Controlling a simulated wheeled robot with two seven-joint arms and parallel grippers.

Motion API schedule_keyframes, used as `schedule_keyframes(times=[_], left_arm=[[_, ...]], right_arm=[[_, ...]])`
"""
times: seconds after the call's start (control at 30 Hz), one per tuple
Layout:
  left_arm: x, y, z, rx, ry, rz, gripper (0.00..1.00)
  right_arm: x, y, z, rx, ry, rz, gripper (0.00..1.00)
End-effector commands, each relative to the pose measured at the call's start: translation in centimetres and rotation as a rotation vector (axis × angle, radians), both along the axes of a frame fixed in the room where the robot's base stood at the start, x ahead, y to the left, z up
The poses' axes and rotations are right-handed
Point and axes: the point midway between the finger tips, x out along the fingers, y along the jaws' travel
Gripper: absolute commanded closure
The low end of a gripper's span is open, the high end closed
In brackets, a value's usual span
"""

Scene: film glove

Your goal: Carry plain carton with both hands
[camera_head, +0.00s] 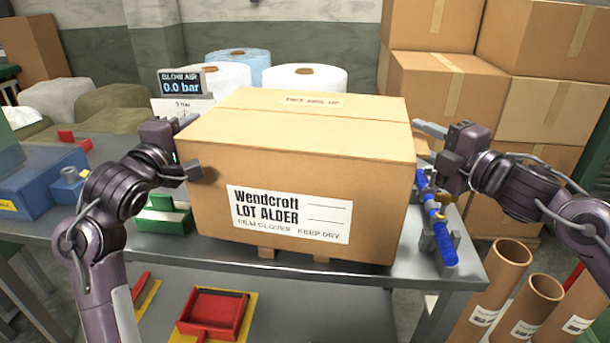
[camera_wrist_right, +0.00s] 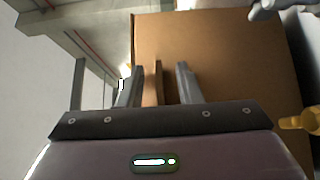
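The large brown carton (camera_head: 300,160) stands upright on the grey steel bench, with a white label reading "Wendcroft LOT ALDER" on its front. Its side fills much of the right wrist view (camera_wrist_right: 230,60). My left gripper (camera_head: 188,148) is at its left side, fingers apart; what lies between them is hidden. My right gripper (camera_head: 432,160) is at its right side. In the right wrist view its fingers (camera_wrist_right: 158,85) are spread, with a thin brown tab (camera_wrist_right: 159,80) of the carton between them and gaps on both sides.
The steel bench (camera_head: 340,258) has a blue clamp-like tool (camera_head: 438,220) right of the carton and a green holder (camera_head: 163,217) to its left. A pressure display (camera_head: 184,83) stands behind. A red dustpan (camera_head: 213,312) lies on the lower shelf. Cardboard tubes (camera_head: 495,285) stand at right.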

Motion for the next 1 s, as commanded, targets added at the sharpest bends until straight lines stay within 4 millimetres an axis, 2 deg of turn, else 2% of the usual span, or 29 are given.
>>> schedule_keyframes(times=[0.2, 0.47, 1.0], left_arm=[[0.01, -0.01, 0.02, 0.000, -0.001, 0.000, 0.68], [0.00, -0.02, 0.02, 0.000, -0.001, 0.000, 1.00], [-0.02, -0.02, 0.22, 0.000, -0.002, 0.000, 1.00]], right_arm=[[0.01, 0.00, 0.01, 0.000, 0.000, 0.000, 0.68], [0.00, -0.01, 0.02, 0.001, -0.001, 0.000, 1.00], [-0.01, -0.04, 0.27, 0.002, -0.002, 0.000, 1.00]])
